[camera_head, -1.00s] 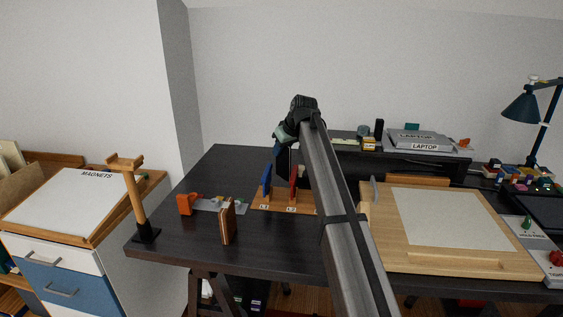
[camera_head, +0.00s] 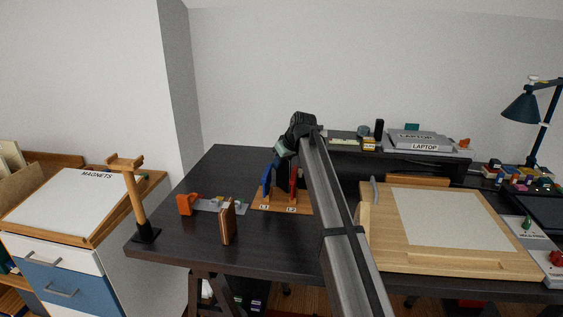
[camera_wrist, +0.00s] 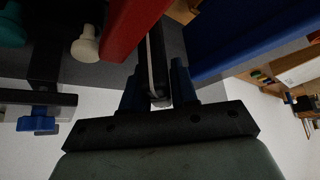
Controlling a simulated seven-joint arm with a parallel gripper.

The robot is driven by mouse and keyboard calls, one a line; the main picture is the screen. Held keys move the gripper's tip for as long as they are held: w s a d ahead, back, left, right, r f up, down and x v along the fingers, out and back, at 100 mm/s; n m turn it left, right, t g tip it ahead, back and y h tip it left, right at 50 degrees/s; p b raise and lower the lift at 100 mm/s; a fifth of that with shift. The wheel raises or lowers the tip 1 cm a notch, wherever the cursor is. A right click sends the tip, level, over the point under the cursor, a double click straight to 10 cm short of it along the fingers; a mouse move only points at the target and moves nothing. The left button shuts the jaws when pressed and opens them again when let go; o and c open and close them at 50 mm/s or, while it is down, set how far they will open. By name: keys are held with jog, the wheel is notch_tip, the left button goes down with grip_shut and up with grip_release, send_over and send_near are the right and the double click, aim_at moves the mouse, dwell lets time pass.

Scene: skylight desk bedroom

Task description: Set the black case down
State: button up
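The black case (camera_wrist: 155,62) shows in the wrist view between the two blue fingertips of my gripper (camera_wrist: 156,78), which appears closed on its near end. The case stands edge-on between a red upright panel (camera_wrist: 133,22) and a blue upright panel (camera_wrist: 235,38). In the head view, my gripper (camera_head: 281,165) is low over a wooden stand (camera_head: 272,208) marked L1 and L2, with blue and red uprights.
A brown wooden block (camera_head: 228,222) stands upright left of the stand, by an orange item (camera_head: 185,204) on a grey strip. A wooden post (camera_head: 134,195) is at the desk's left edge. A drawing board (camera_head: 378,240) fills the right side.

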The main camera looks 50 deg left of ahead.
jog(key=shift+o, duration=0.4)
jog(key=shift+r, duration=0.1)
jog(key=v, duration=1.2)
